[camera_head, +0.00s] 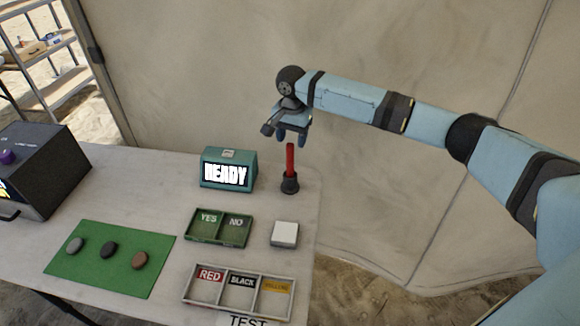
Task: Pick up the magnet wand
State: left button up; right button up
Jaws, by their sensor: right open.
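The magnet wand (290,160) is a red rod standing upright in a small dark holder (289,183) near the right edge of the table. My right gripper (290,136) is above the wand, its fingers pointing down. It is open and appears empty, with its fingertips close to the height of the wand's top in the picture. Whether the fingers line up with the rod in depth is hard to tell. My left gripper is not in the head view.
A teal display reading READY (228,170) stands left of the wand. A YES/NO tray (217,228), a white block (284,233) and a RED/BLACK/YELLOW tray (238,293) lie in front. A green mat (110,268) holds three stones. A dark machine (42,165) stands at left.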

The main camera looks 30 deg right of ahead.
aim_at(290, 167)
jog(key=f, duration=0.5)
jog(key=shift+s+a, duration=0.1)
jog(key=shift+a, duration=0.15)
jog(key=shift+r, duration=0.1)
jog(key=c, duration=0.9)
